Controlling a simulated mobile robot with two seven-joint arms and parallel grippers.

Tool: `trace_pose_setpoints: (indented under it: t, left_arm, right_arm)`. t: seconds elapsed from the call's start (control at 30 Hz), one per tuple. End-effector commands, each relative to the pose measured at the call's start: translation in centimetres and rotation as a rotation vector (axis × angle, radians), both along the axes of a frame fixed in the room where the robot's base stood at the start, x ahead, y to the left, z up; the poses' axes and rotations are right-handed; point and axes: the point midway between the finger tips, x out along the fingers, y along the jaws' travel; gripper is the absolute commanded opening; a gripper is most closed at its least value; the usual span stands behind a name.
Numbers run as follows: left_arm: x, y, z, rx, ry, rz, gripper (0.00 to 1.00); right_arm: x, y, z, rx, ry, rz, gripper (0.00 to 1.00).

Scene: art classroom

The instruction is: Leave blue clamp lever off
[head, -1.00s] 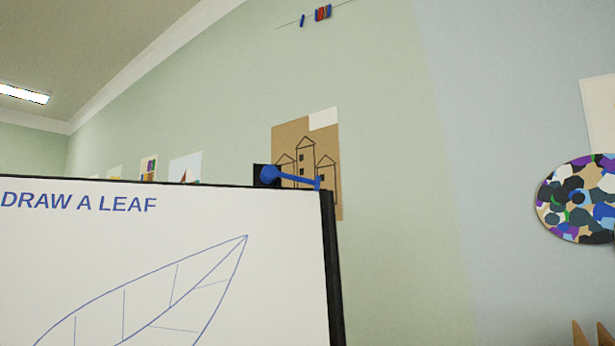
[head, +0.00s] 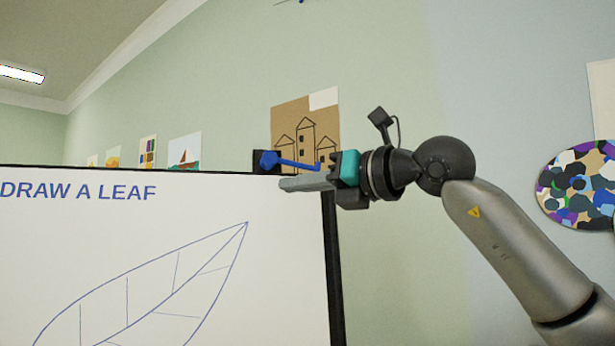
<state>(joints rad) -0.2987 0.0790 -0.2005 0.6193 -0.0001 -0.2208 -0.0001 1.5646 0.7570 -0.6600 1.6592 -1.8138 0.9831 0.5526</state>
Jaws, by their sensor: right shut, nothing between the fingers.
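The blue clamp lever (head: 296,164) sits on a dark block at the top right corner of the whiteboard (head: 180,240). Its round hub is at the left, and its arm points right, sloping slightly down. My right gripper (head: 284,184) reaches in from the right. It is shut and empty, its fingers pointing left, close by the lever in the picture and just below its arm. I cannot tell whether they touch. The gripper's body hides part of the board's corner and perhaps the lever's far end. My left gripper is not in view.
The whiteboard has a dark frame and the words DRAW A LEAF above a leaf drawing. A brown picture of houses (head: 291,114) hangs on the wall behind the lever. A colourful palette shape (head: 580,190) is at the right. The space above the board is free.

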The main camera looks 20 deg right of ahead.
Motion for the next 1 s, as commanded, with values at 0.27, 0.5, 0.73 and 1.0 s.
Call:
trace_pose_setpoints:
  t: [0.27,0.5,0.73,1.0]
  left_arm:
    - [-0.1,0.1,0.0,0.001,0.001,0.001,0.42]
    - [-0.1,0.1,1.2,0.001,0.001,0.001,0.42]
    - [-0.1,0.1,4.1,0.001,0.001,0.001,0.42]
    - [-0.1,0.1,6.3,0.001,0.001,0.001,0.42]
  right_arm:
    - [-0.2,-8.2,3.9,-0.11,0.019,-0.296,0.0]
    - [1.8,-8.2,4.1,-0.118,0.028,-0.326,0.0]
    - [6.3,-6.6,3.7,-0.118,0.027,-0.323,0.0]
    - [10.8,-5.0,3.0,-0.117,0.025,-0.323,0.0]
